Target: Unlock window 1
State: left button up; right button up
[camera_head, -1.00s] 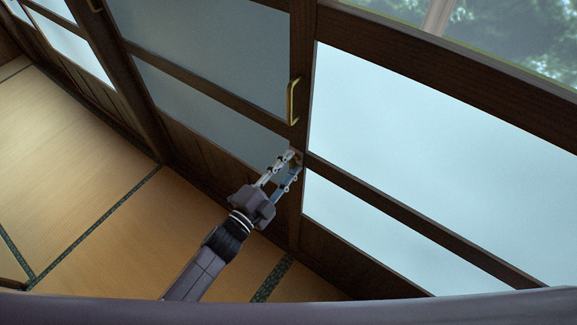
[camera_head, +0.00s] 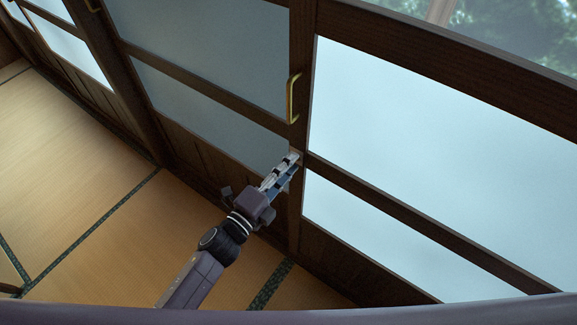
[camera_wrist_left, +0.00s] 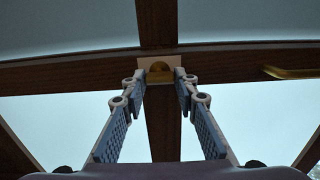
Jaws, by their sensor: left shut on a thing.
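The window's sliding panels (camera_head: 392,125) have dark wood frames and frosted panes. A small lock with a pale plate and a rounded brass piece (camera_wrist_left: 160,70) sits on the wooden frame where the upright and crossbar meet. My left gripper (camera_head: 292,157) reaches up to the frame below the brass handle. In the left wrist view its fingertips (camera_wrist_left: 160,79) are on either side of the lock and shut on it. In the head view the fingers largely hide the lock. My right gripper is not in view.
A curved brass handle (camera_head: 292,98) is fixed on the upright above the lock; a brass handle also shows at the right in the wrist view (camera_wrist_left: 290,73). The tatami floor (camera_head: 90,215) is clear to the left.

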dwell(0.3)
pick_arm(q)
jog(key=o, duration=1.2)
jog(key=shift+c, duration=0.2)
jog(key=v, duration=1.2)
jog(key=shift+f, duration=0.15)
